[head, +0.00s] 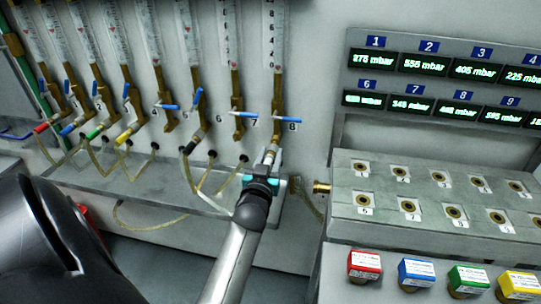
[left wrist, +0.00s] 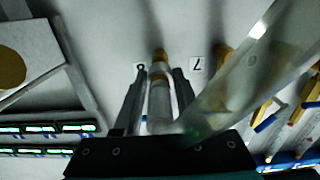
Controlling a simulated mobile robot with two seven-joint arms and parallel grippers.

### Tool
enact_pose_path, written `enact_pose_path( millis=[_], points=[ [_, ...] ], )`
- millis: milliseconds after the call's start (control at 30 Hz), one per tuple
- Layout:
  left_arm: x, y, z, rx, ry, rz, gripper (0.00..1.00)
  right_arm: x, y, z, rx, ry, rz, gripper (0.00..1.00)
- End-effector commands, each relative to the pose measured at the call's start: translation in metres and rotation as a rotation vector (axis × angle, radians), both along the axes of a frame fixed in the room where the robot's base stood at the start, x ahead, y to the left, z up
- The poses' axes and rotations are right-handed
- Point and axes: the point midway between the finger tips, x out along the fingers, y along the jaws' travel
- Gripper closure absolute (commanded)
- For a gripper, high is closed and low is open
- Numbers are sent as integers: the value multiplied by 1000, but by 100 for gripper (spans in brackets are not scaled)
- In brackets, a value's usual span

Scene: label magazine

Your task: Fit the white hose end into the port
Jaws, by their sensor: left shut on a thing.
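The white hose end (head: 270,156) is between the fingers of my left gripper (head: 267,163), below the brass valve with the blue handle (head: 281,119) at tube 8. In the left wrist view, the two dark fingers (left wrist: 158,90) stand on either side of the pale cylindrical hose end (left wrist: 159,104). A brass fitting (left wrist: 160,56) lies in line with its far end, near label 8. I cannot tell whether the hose end is inside that port or only against it. The gripper hides the lower hose. My right gripper is not in view.
Several flow tubes with brass valves line the wall at left, with thin hoses (head: 189,172) below. A grey block with brass ports (head: 404,172) stands at right under pressure displays (head: 423,65). Coloured boxes (head: 415,272) sit in front. A brass fitting (head: 321,187) sticks out left of the block.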

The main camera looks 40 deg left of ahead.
Motion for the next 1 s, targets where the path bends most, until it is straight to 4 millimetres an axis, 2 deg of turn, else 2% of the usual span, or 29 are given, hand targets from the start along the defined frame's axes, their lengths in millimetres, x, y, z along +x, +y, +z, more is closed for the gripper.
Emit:
enact_pose_path(
  millis=[567, 1000],
  points=[
    [0, 0, 1, 1, -2, 0, 100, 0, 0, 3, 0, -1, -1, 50],
    [9, 5, 1, 2, -2, -1, 100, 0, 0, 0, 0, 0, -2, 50]
  ],
)
